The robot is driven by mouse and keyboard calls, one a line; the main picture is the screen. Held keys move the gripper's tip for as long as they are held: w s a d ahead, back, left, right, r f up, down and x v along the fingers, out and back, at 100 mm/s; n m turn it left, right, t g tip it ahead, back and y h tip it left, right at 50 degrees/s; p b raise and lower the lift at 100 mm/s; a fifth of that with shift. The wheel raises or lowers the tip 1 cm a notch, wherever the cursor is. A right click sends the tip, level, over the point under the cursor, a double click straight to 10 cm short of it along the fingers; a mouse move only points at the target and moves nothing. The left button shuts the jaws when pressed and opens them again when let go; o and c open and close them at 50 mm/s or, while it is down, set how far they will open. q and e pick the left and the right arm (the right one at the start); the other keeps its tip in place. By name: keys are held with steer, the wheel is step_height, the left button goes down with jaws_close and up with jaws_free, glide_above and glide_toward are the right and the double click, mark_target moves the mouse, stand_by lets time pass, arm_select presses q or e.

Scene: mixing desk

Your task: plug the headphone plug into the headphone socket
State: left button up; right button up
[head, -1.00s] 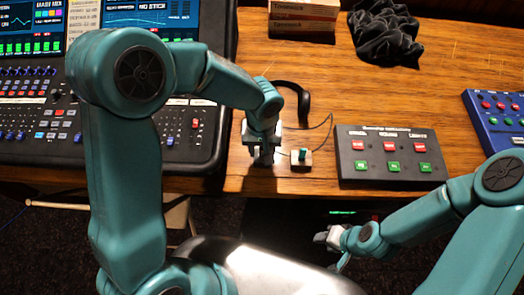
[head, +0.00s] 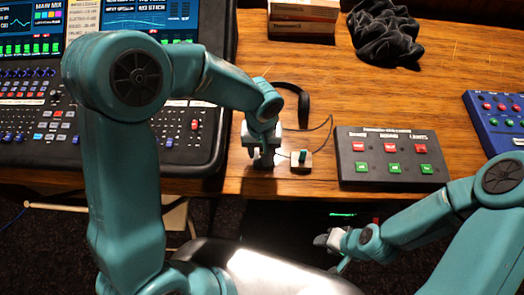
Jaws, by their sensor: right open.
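My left gripper (head: 262,158) points down at the front edge of the desk, just right of the mixing desk. Whether its fingers are apart or closed on anything is too small and dark to tell. Black headphones (head: 303,103) lie behind it, partly hidden by my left arm. I cannot make out the plug or the socket. My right gripper (head: 332,243) is open and empty in front of the desk, below its edge.
The mixing desk (head: 205,150) fills the left. A black button box (head: 390,158) and a blue one (head: 500,122) sit on the right. Boxes (head: 302,20) and black cloth (head: 385,32) lie at the back. Bare wood (head: 410,95) is clear between.

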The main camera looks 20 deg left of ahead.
arm_select(q)
steer(key=shift+b, duration=0.35)
jaws_close()
steer(key=shift+r, duration=0.15)
steer(key=shift+r+p, duration=2)
steer(key=shift+r, duration=0.85)
